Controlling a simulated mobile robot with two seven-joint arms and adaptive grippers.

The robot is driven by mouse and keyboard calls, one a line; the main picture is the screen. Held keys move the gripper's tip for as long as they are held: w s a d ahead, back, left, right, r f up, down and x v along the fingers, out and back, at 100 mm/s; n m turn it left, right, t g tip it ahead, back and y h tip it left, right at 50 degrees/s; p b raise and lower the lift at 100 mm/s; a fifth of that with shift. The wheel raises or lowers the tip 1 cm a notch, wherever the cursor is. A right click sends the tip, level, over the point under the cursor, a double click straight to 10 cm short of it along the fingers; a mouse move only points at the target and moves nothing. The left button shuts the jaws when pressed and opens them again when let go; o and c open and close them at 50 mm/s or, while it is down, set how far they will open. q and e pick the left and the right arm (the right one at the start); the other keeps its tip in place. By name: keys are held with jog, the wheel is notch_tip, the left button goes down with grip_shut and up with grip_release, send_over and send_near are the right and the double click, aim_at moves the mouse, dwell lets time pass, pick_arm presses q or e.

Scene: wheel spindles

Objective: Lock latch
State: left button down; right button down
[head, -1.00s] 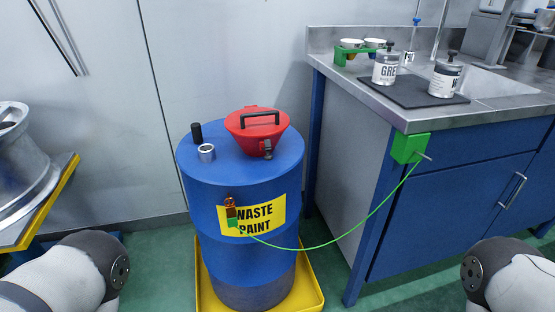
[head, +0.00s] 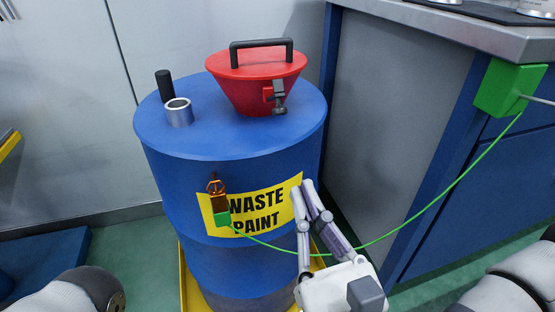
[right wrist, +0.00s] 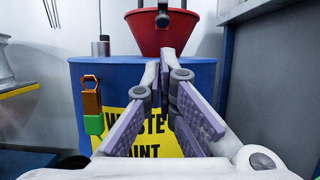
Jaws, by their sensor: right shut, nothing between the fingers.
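A red funnel lid (head: 255,75) with a black handle (head: 261,45) sits on top of the blue drum (head: 200,140). A dark grey latch (head: 279,97) is on the front right of the funnel. It hangs against the funnel's side; I cannot tell its exact state. My right gripper (head: 307,190) is shut and empty, in front of the drum beside the yellow label, below the latch. In the right wrist view its fingertips (right wrist: 168,60) stand in front of the drum's upper side, under the red funnel (right wrist: 165,27). My left gripper is not in view.
A copper-coloured clip with a green block (head: 222,218) hangs on the drum's front. Its green cable runs to a green box (head: 510,88) on the counter corner at right. A silver cap (head: 179,112) and black post (head: 164,86) stand on the drum top.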

aim_at(275, 99)
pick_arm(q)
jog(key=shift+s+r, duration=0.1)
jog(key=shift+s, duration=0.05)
pick_arm(e)
jog(key=shift+s+r, duration=0.15)
jog(key=shift+s, duration=0.05)
jog(key=x, duration=1)
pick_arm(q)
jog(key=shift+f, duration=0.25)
